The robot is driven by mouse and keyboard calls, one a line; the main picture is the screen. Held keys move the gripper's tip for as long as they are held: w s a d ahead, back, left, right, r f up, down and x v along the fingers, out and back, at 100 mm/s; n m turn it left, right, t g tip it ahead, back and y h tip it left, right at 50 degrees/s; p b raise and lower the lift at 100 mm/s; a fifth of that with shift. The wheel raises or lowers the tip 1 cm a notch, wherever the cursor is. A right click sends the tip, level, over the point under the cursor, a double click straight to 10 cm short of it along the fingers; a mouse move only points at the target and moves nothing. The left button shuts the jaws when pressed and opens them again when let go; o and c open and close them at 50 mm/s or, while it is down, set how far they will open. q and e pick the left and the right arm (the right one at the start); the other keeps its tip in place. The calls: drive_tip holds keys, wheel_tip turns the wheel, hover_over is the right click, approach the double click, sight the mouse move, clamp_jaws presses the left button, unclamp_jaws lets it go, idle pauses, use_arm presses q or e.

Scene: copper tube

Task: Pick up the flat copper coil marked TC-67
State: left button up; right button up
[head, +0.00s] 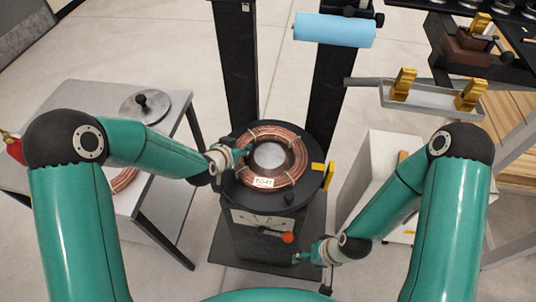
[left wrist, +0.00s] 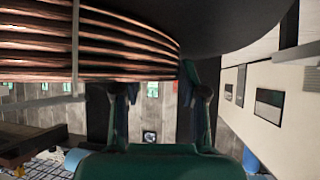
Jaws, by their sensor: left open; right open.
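A flat copper coil (head: 291,149) lies on the round black top of a stand, around a pale central disc (head: 268,156). Its white tag (head: 264,183) is small and seems to read TC-41; I cannot read it surely. My left gripper (head: 239,154) is open at the coil's left edge. In the left wrist view the coil's stacked turns (left wrist: 90,45) fill the upper left, above the open fingers (left wrist: 158,92); contact is unclear. Another copper coil (head: 123,181) lies on the left table, mostly hidden by my left arm. My right gripper (head: 308,257) is open and empty, low right of the stand.
The grey left table (head: 85,95) carries a round metal plate with a black knob (head: 144,105). A yellow clamp (head: 328,175) and a red-orange knob (head: 288,237) are on the stand. A blue roller (head: 334,31) hangs behind. A tray (head: 432,105) with gold blocks is at right.

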use_arm(q)
clamp_jaws()
drive_tip(key=shift+w+r, duration=0.1)
idle(0.3)
drive_tip(key=shift+r, duration=0.15)
